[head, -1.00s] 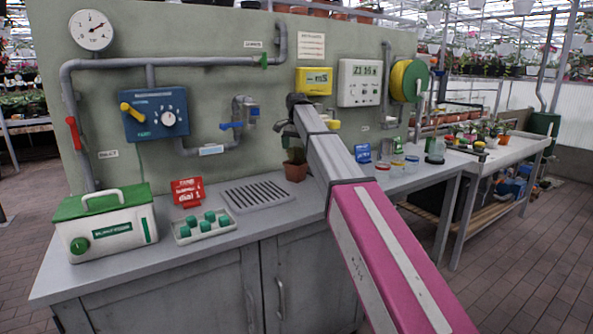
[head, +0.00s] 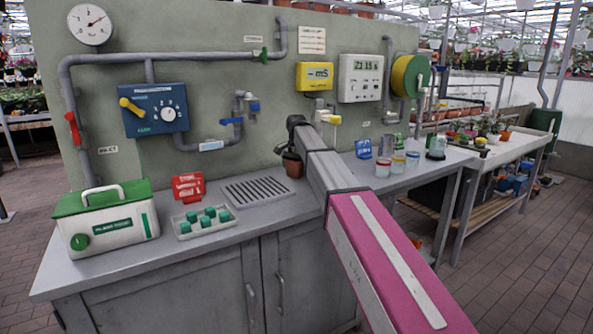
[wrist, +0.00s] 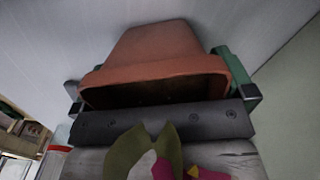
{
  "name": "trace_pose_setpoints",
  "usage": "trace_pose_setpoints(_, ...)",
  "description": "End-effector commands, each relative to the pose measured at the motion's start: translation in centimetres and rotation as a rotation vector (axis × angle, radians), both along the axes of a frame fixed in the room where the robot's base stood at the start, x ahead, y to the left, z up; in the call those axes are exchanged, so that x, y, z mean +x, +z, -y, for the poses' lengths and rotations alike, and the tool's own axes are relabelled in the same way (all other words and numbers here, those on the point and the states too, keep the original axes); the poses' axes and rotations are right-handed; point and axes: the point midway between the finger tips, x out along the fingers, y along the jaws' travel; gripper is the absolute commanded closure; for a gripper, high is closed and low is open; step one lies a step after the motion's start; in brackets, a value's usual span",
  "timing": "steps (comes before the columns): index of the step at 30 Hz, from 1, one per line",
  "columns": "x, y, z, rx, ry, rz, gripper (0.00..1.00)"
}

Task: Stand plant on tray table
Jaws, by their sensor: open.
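The plant's terracotta pot (head: 294,168) stands on the grey workbench, by the back panel and right of the drain grate. My gripper (head: 291,153) is down at the pot, and its wrist hides most of the foliage in the head view. In the wrist view the pot (wrist: 160,50) lies between the two green-padded fingers of my gripper (wrist: 162,90), which are open on either side of it. A green leaf (wrist: 125,152) and a pink and yellow bit show below it. The tray table (head: 515,150), pale and rimmed, stands at the right with several potted plants on it.
Pipes and instruments line the back panel. The tray table's front part looks clear.

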Motion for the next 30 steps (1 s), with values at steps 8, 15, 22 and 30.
trace_pose_setpoints(8, 0.0, -0.5, 0.0, 0.0, 0.0, 0.0, 0.03)
trace_pose_setpoints(15, 0.0, -0.4, 0.0, 0.0, 0.0, 0.0, 0.51)
trace_pose_setpoints(22, 0.0, 0.0, 0.0, 0.0, 0.0, 0.001, 0.51)
trace_pose_setpoints(30, 0.1, 4.4, 0.0, 0.001, 0.0, 0.003, 0.51)
